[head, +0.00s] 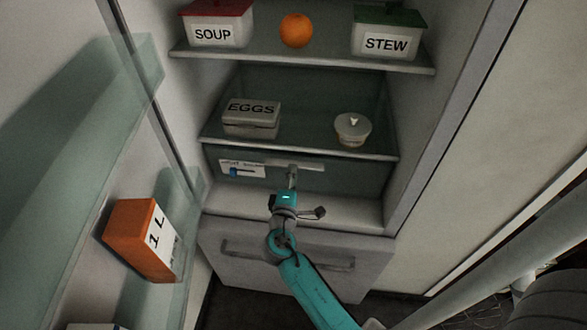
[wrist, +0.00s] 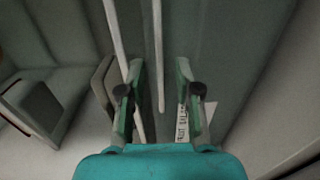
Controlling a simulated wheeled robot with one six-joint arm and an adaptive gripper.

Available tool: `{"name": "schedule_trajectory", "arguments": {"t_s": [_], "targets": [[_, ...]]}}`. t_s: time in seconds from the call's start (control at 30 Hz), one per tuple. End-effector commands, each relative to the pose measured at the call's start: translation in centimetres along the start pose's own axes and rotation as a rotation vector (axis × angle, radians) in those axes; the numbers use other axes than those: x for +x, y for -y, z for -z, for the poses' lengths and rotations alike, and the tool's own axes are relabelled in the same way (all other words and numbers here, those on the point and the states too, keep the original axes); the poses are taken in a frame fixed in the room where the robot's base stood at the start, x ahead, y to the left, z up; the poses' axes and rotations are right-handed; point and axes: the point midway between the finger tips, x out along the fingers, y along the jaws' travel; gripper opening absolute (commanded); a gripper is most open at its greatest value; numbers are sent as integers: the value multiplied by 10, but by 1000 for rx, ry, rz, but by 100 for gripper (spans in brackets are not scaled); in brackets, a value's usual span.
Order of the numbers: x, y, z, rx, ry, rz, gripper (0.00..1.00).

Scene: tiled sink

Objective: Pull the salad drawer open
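The salad drawer (head: 348,182) is a dark greenish front low in the fridge, under the lower shelf, and looks shut. A white label (head: 226,168) with small print and a blue mark is on its left part. Its pale bar handle (head: 312,167) runs across near the top. My gripper (head: 292,181) is at the handle, seen from behind, and hides part of it. In the wrist view the handle (wrist: 158,60) lies between the two spread fingers of my gripper (wrist: 160,95), with gaps on both sides. The label (wrist: 183,122) shows beside the right finger.
The shelf above (head: 300,147) holds an EGGS box (head: 251,118) and a lidded cup (head: 352,130). The fridge door (head: 75,130) stands open at left, with an orange carton (head: 140,238) on its rack. A grey lower drawer front (head: 225,265) with a bar handle is below.

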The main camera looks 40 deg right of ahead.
Motion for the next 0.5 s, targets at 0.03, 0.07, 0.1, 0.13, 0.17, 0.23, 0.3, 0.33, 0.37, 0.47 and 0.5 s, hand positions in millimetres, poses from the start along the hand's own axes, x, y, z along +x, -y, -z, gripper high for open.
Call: {"name": "schedule_trajectory", "arguments": {"t_s": [0.03, 0.07, 0.1, 0.13, 0.17, 0.23, 0.3, 0.33, 0.37, 0.47, 0.5], "targets": [[8, -1, -1, 1, 3, -1, 33], [12, -1, 0, 1, 3, -1, 33], [16, 0, 0, 1, 2, -1, 33], [19, 0, 0, 0, 2, -1, 33], [21, 0, 0, 0, 2, 0, 33], [26, 0, 0, 0, 1, 0, 33], [28, 0, 0, 0, 0, 0, 33], [29, 0, 0, 0, 0, 0, 33], [30, 0, 0, 0, 0, 0, 33], [30, 0, 0, 0, -1, 0, 33], [30, 0, 0, 0, -1, 0, 33]]}}
